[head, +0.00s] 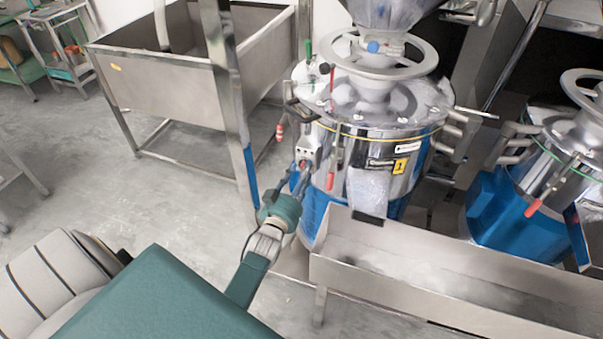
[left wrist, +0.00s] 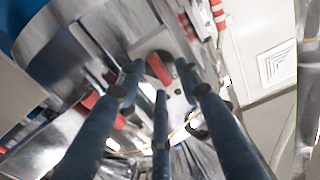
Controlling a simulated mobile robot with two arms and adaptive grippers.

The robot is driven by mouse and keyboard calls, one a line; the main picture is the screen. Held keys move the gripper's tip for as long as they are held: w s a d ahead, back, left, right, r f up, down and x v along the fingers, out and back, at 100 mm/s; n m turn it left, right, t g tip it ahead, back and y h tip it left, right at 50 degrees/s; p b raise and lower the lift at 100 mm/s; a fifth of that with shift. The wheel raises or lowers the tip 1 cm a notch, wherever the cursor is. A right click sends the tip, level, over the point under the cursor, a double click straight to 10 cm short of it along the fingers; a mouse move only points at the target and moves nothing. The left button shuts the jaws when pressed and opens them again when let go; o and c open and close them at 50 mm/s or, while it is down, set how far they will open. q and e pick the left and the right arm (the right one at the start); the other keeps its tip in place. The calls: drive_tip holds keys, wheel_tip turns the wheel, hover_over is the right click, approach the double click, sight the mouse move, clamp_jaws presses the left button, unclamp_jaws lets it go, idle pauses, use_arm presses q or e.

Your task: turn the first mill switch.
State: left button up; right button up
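The first mill (head: 375,120) is a steel drum with a blue base and a yellow label marked 1. Its switch box (head: 308,142) is on the drum's left front. In the left wrist view the red switch (left wrist: 160,68) sits on a pale plate, tilted. My left gripper (head: 301,172) is at the lower part of the switch box. In the left wrist view its dark fingers (left wrist: 163,82) are spread, with the switch seen between and just beyond the tips. I cannot tell whether they touch it. My right gripper is not in view.
A steel trough (head: 450,290) stands in front of the mills. A second mill (head: 545,180) is at the right. A steel sink (head: 190,70) on legs is at the back left. A red-handled lever (head: 330,180) hangs close right of my left gripper.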

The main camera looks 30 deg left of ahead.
use_arm(q)
clamp_jaws()
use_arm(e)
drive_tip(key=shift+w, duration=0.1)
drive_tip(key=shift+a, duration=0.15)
use_arm(q)
drive_tip(key=shift+d+f+m+b, duration=0.2)
drive_tip(key=shift+m+b, duration=0.75)
drive_tip(key=shift+m, duration=2.05)
drive_tip(key=shift+a+f+m+b, duration=0.2)
drive_tip(key=shift+m+b, duration=0.8)
drive_tip(key=shift+m, duration=2)
drive_tip(key=shift+d+f+m+b, duration=0.2)
drive_tip(key=shift+m+b, duration=0.75)
drive_tip(key=shift+m, duration=2.05)
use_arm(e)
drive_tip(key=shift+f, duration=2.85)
use_arm(q)
drive_tip(key=shift+a+f, duration=0.1)
unclamp_jaws()
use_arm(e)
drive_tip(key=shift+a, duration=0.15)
